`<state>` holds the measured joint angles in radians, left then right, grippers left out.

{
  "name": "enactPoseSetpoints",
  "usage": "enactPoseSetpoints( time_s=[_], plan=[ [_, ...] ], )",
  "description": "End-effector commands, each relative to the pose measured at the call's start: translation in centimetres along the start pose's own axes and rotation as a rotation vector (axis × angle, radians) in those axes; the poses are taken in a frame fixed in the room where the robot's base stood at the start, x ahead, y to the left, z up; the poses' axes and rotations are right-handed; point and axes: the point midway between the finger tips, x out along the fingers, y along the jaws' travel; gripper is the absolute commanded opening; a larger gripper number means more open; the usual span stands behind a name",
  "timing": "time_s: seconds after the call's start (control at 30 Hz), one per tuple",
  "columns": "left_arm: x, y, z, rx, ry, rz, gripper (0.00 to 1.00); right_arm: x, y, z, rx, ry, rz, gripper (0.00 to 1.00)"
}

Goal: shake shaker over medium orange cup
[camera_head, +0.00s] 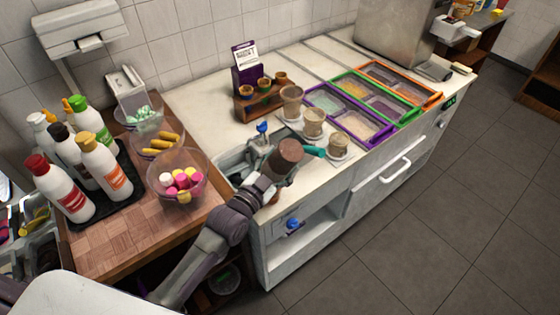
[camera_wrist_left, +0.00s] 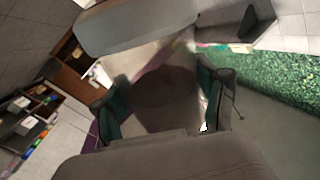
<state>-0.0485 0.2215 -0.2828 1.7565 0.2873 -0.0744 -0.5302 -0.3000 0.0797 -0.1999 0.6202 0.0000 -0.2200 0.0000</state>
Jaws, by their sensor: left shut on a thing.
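My left gripper (camera_head: 287,145) reaches over the white counter and is shut on a shaker (camera_head: 291,151) with a round brown top. In the left wrist view the green-lined fingers (camera_wrist_left: 160,108) stand either side of the dark, blurred shaker (camera_wrist_left: 172,88). Three clear tan-filled cups stand in a diagonal row just beyond the gripper: a back cup (camera_head: 291,98), a middle cup (camera_head: 313,121) and a front cup (camera_head: 338,144). I cannot tell an orange mark on any of them. The shaker is nearest the front and middle cups, on their left side. My right gripper is out of view.
Framed topping trays, purple (camera_head: 350,127), green (camera_head: 400,118) and orange (camera_head: 430,98), lie right of the cups. A wooden stand (camera_head: 258,106) with small cups is behind. Topping bowls (camera_head: 186,194) and sauce bottles (camera_head: 60,190) stand at left.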

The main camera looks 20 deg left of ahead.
Motion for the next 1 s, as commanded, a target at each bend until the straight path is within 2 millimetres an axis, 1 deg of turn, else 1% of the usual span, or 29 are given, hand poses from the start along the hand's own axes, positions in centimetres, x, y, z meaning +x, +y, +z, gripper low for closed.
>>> enactPoseSetpoints(
  time_s=[0.17,0.9,1.0],
  plan=[
    [0.0,-0.2,-0.5,0.0,0.003,-0.002,0.22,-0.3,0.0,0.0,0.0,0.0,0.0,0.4],
    [0.0,-2.5,-5.2,0.001,0.003,-0.002,0.22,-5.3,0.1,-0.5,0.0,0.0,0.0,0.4],
    [0.0,-2.7,-5.6,0.0,0.004,-0.001,0.22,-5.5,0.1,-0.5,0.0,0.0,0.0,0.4]
  ],
)
